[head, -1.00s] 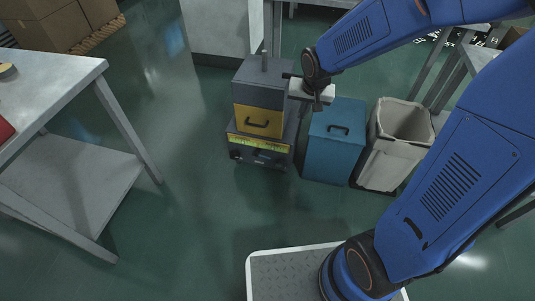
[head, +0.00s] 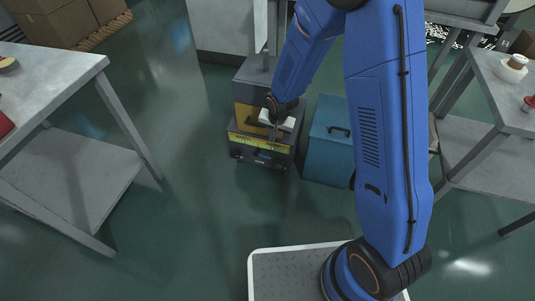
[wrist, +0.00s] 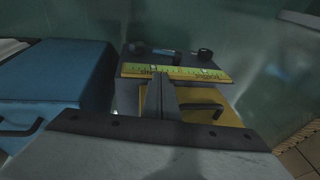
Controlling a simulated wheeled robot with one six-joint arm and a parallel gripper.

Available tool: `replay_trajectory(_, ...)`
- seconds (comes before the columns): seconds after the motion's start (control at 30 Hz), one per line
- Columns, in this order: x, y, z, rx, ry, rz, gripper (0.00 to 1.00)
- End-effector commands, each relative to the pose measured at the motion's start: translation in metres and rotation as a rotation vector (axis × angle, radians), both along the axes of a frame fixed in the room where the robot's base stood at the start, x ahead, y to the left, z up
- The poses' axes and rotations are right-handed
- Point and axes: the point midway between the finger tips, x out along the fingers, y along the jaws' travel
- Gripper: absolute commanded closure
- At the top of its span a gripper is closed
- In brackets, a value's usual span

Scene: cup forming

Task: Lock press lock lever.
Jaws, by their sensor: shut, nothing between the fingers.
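The press (head: 244,90) is a grey box unit with a yellow front, standing on a dark base. In the wrist view its yellow front (wrist: 231,117) carries a dark bar handle (wrist: 205,108). I cannot tell for sure which part is the lock lever. My gripper (head: 274,134) is in front of the press, over the yellow front and the label strip. In the wrist view its fingers (wrist: 161,97) are together and empty, beside the bar handle and apparently apart from it. My gripper and arm hide part of the press.
A yellow-green label strip (wrist: 190,74) and dark knobs (wrist: 205,55) are on the base. A grey table (head: 75,72) is at the left and another (head: 505,95) at the right. The floor in front is clear.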

Motion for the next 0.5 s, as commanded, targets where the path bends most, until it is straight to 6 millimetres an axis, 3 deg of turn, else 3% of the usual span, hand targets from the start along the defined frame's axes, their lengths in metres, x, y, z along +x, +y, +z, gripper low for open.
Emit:
replay_trajectory(0.2, 0.002, 0.012, -0.027, 0.009, 0.01, -0.013, 1.0)
replay_trajectory(0.5, 0.002, 0.014, -0.031, 0.012, 0.012, -0.017, 1.0)
